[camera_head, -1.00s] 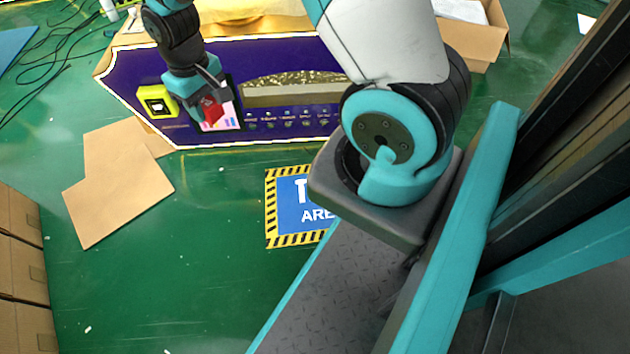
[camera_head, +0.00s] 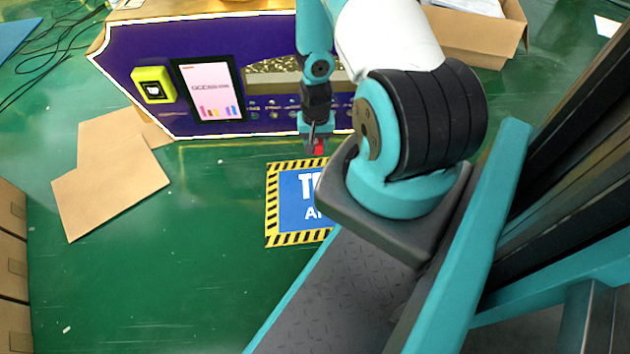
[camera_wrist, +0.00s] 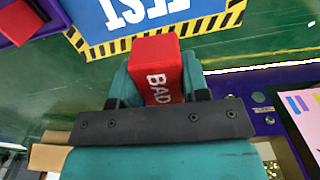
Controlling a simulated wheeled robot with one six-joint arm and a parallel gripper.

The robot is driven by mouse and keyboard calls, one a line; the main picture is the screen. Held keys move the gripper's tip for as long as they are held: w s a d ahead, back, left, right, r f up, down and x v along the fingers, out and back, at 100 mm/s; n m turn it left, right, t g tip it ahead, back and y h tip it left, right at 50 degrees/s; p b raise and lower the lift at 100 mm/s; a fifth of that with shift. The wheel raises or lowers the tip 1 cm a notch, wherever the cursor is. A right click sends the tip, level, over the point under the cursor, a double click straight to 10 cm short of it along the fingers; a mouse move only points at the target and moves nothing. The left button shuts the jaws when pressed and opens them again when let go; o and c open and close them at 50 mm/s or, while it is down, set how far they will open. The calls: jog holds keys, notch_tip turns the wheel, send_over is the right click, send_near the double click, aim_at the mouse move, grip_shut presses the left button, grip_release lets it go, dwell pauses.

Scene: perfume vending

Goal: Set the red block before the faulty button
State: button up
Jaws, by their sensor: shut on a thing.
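My gripper (camera_head: 318,144) is shut on the red block (camera_head: 319,150), in front of the lower edge of the purple vending machine (camera_head: 150,60). In the wrist view the red block (camera_wrist: 157,62) sits between the teal fingers, and white letters "BAD" show on it. A row of small buttons (camera_head: 274,112) runs along the machine's lower front, and my arm hides part of it. I cannot tell which button is faulty. In the wrist view a few buttons (camera_wrist: 265,110) show at the right, beside the gripper.
The blue floor sign (camera_head: 300,195) with a yellow-black border lies in front of the machine. A lit screen (camera_head: 208,88) and a yellow reader (camera_head: 153,85) are on the machine's left. Flattened cardboard (camera_head: 110,185) lies at left. Green floor between is clear.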

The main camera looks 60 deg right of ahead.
notch_tip(320, 180, down, 17)
jog(key=b, duration=0.8)
jog(key=shift+r+b, duration=0.1)
jog(key=shift+b, duration=0.3)
jog(key=o, duration=0.9)
